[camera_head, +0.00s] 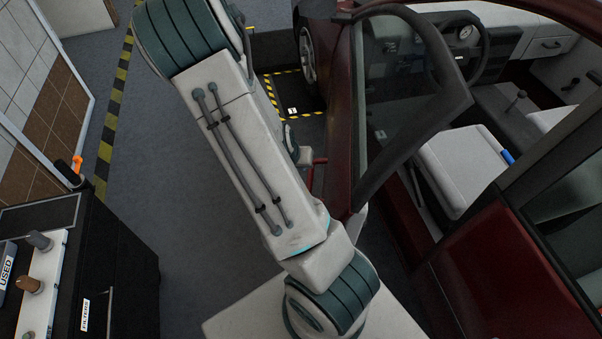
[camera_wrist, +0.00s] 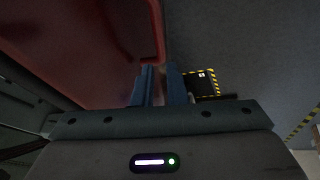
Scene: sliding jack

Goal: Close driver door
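The dark red driver door (camera_head: 341,120) stands open from the car, with its window frame (camera_head: 440,75) leaning over the opening in the head view. In the wrist view the door's red panel (camera_wrist: 95,45) fills the upper left, and its edge ends just beyond my fingertips. My gripper (camera_wrist: 160,72) has two blue fingers with a narrow gap between them and nothing clearly held. The fingertips are close to the door edge; whether they touch it I cannot tell. In the head view my arm hides most of my gripper.
The car's seat (camera_head: 462,165) and steering wheel (camera_head: 462,45) show through the opening. A black cabinet (camera_head: 120,270) with tools stands at lower left. Yellow-black floor tape (camera_head: 112,110) runs along the left. Grey floor between cabinet and car is clear.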

